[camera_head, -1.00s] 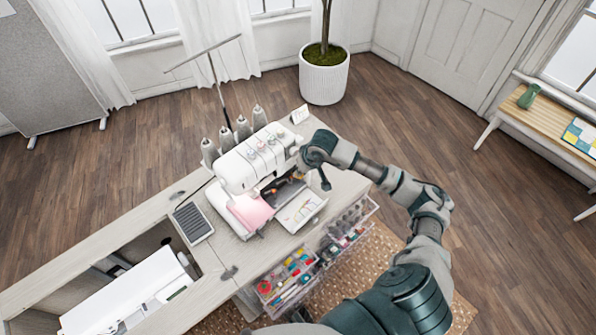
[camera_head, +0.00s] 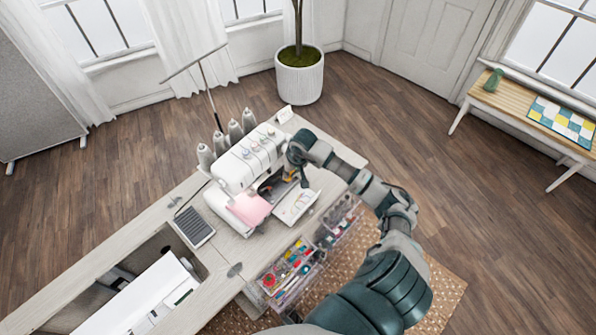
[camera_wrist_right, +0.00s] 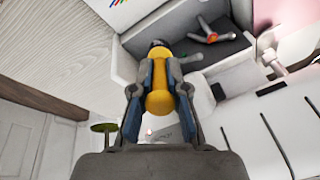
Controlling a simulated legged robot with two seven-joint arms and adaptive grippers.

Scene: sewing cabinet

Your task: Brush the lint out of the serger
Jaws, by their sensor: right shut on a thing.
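The white serger (camera_head: 238,165) stands on the cabinet top with its front cover (camera_head: 297,207) folded open and a dark cavity showing. Pink fabric (camera_head: 249,208) lies at its left front. My right gripper (camera_head: 291,174) is at the right end of the serger, by the open cavity. In the right wrist view my right gripper (camera_wrist_right: 158,100) is shut on a yellow-handled tool, likely the brush (camera_wrist_right: 159,78). Its dark end points toward the serger's dark interior (camera_wrist_right: 205,45); bristles are not clear, and I cannot tell whether it touches. My left gripper is not in view.
Several thread cones (camera_head: 235,131) stand behind the serger under a thread stand. A ridged grey pedal (camera_head: 194,227) lies to its left. A white machine (camera_head: 145,295) sits in the cabinet well. Clear drawers of sewing supplies (camera_head: 290,272) stick out below the front edge.

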